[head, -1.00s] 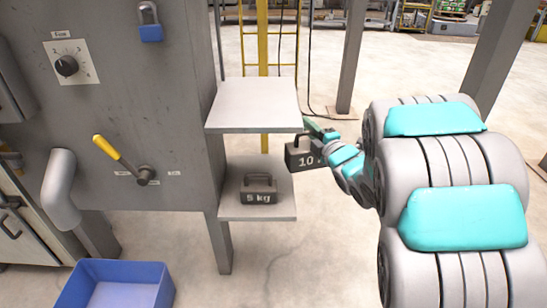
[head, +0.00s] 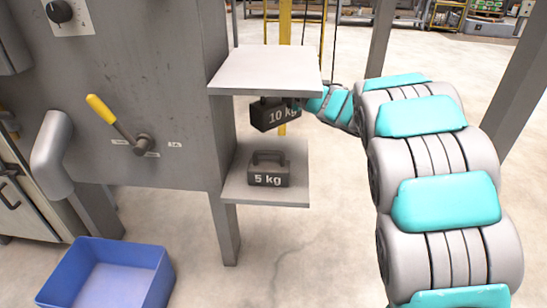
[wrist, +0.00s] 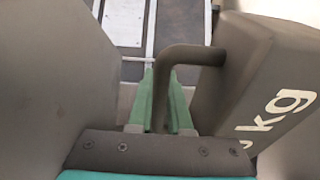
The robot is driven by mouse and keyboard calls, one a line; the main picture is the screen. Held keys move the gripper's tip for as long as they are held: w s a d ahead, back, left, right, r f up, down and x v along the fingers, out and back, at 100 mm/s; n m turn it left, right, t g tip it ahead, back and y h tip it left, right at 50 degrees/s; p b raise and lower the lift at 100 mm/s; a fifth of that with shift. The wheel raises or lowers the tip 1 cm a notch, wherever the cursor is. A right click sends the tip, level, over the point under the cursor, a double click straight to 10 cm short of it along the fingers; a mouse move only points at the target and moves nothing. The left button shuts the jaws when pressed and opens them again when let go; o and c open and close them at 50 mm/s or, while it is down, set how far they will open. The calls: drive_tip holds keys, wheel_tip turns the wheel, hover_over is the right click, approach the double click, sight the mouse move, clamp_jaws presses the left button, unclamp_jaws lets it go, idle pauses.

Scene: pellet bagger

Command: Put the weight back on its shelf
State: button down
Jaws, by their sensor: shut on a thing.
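The dark 10 kg weight (head: 274,116) hangs tilted in my gripper, in the gap between the upper shelf (head: 265,70) and the lower shelf (head: 238,190). It is above the 5 kg weight (head: 268,170), which stands upright on the lower shelf. In the wrist view the green fingers of my gripper (wrist: 162,88) are shut on the handle of the 10 kg weight (wrist: 262,85). In the head view the upper shelf and my arm partly hide the gripper and the top of the weight.
A grey machine panel with a yellow-handled lever (head: 115,118) stands left of the shelves. A blue bin (head: 140,268) is on the floor at lower left. A yellow post (head: 284,25) rises behind the shelves. Open floor lies right of them.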

wheel_tip(320, 180, down, 10)
drive_tip(key=a+b, duration=0.1)
drive_tip(key=shift+g, duration=0.3)
idle(0.4)
drive_tip(key=shift+b, duration=0.35)
drive_tip(key=c, duration=0.8)
unclamp_jaws()
drive_tip(key=shift+f, duration=0.1)
drive_tip(key=shift+c, duration=0.2)
approach(284, 122)
drive_tip(key=x, duration=0.4)
drive_tip(key=shift+w+a+f, duration=0.15)
drive_tip(key=shift+w+a, duration=0.05)
drive_tip(key=shift+a, duration=0.15)
